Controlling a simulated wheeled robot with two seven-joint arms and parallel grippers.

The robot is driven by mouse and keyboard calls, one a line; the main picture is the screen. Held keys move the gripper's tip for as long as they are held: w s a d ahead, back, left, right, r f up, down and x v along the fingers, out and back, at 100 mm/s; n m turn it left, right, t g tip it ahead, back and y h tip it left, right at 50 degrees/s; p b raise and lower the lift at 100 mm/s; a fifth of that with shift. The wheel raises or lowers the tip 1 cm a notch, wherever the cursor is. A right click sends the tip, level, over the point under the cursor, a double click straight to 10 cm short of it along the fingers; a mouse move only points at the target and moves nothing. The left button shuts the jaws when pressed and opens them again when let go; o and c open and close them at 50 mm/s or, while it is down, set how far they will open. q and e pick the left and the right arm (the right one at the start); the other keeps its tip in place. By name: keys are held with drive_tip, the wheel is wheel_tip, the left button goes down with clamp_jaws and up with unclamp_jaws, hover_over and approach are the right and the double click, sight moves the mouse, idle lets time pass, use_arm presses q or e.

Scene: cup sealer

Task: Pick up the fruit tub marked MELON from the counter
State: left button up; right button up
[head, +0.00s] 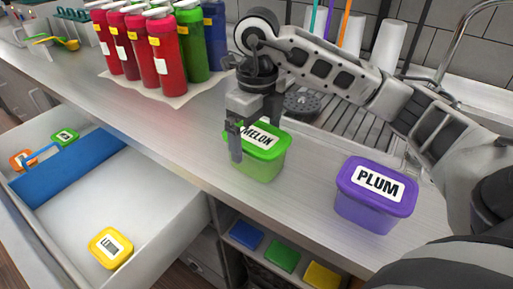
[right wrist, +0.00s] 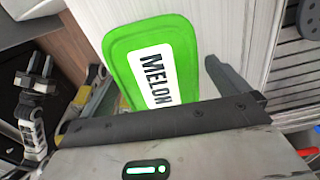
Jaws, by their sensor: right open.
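The green MELON tub (head: 262,165) stands on the counter, its white label facing up. My right gripper (head: 245,135) is over it, pointing down, with one finger in front of the tub's left part; the other finger is hidden in the head view. In the right wrist view, the MELON lid (right wrist: 178,35) lies between the open fingers of the right gripper (right wrist: 155,72), with a gap at the right finger. What seems to be my left gripper (right wrist: 38,72) shows small at the left of the wrist view; its jaw state is unclear.
A purple PLUM tub (head: 376,193) stands to the right on the counter (head: 190,140). Several red, green and blue bottles (head: 165,50) stand behind left. An open drawer (head: 150,200) holds a yellow tub (head: 110,248) and a blue divider (head: 70,165). A drip grate (head: 325,118) lies behind.

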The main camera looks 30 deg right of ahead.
drive_tip(key=shift+s+a+f, duration=0.1)
drive_tip(key=shift+f, duration=1.65)
drive_tip(key=c, duration=1)
drive_tip(key=shift+c, duration=0.9)
drive_tip(key=shift+r, duration=0.15)
